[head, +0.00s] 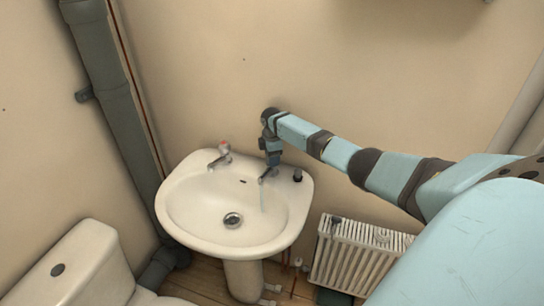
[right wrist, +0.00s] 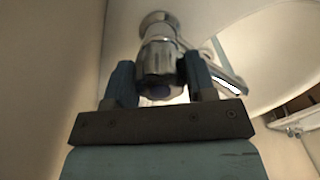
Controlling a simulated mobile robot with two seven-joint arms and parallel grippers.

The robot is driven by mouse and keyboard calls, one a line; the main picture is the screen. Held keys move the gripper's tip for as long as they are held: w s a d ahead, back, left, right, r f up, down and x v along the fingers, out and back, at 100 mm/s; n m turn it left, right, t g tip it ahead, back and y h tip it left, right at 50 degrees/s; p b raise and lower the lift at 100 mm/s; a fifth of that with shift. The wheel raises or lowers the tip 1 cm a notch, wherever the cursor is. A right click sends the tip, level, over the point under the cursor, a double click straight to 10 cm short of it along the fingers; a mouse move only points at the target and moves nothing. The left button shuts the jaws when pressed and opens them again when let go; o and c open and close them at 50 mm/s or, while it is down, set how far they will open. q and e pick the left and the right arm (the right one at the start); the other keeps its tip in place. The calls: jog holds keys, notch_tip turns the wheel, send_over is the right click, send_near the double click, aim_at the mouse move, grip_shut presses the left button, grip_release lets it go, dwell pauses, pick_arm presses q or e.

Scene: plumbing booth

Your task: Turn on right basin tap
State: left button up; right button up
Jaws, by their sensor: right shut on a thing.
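The right basin tap (head: 267,175) is chrome and stands on the back rim of the white basin (head: 178,205). In the right wrist view the two blue fingers of my right gripper (right wrist: 160,72) sit on either side of the chrome tap handle (right wrist: 158,52). The tap's spout (right wrist: 228,82) points to the right there. My left gripper is not in view.
The left tap (head: 222,156), with a red top, stands on the left of the rim. A small dark object (head: 297,175) sits on the right rim. A white radiator (head: 350,255) is at the lower right. A toilet cistern (head: 75,270) is at the lower left, near a grey pipe (head: 120,120).

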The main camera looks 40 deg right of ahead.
jog(key=shift+n, duration=0.4)
jog(key=o, duration=0.9)
notch_tip(320, 180, up, 14)
jog(key=shift+f+b, duration=0.1)
jog(key=shift+b, duration=0.25)
dwell(0.3)
